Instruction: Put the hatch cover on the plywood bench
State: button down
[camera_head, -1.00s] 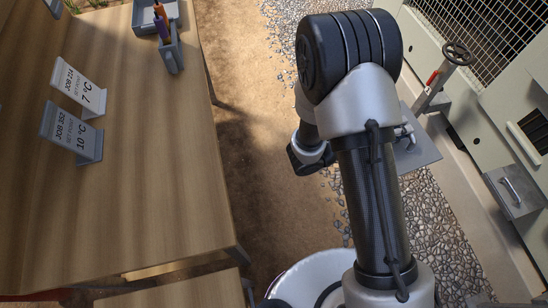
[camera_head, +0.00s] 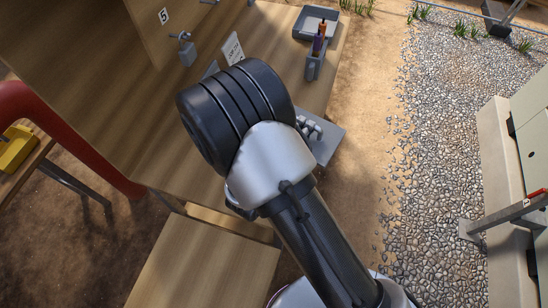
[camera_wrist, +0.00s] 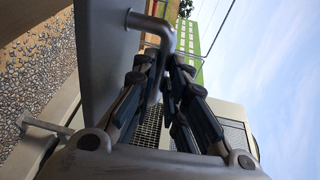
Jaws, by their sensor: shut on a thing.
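My gripper (camera_wrist: 163,76) is shut on the bent metal handle (camera_wrist: 150,22) of the hatch cover (camera_wrist: 100,52), a flat grey plate filling the left of the wrist view. In the head view the cover (camera_head: 328,147) shows just right of my arm, held in the air, partly hidden by the arm. The gripper (camera_head: 308,127) is mostly hidden there. The cover overlaps the right edge of the plywood bench (camera_head: 275,35) in the picture; its height above the bench cannot be told.
A lower wooden top (camera_head: 205,262) is in front. Gravel (camera_head: 440,150) lies right.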

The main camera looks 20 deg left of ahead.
jog(key=s+a+r+n+y+p, duration=0.25)
jog(key=s+a+y, duration=0.2)
jog(key=a, duration=0.35)
jog(key=shift+s+a+f+b, duration=0.15)
jog(key=shift+f+b, duration=1.2)
jog(key=shift+f, duration=3.65)
jog(key=shift+s+f+b, duration=0.15)
jog(key=shift+f+b, duration=1.2)
jog(key=shift+f, duration=3.65)
jog(key=shift+f, duration=0.2)
jog(key=c, duration=1.6)
grip_release()
jog(key=shift+r, duration=0.1)
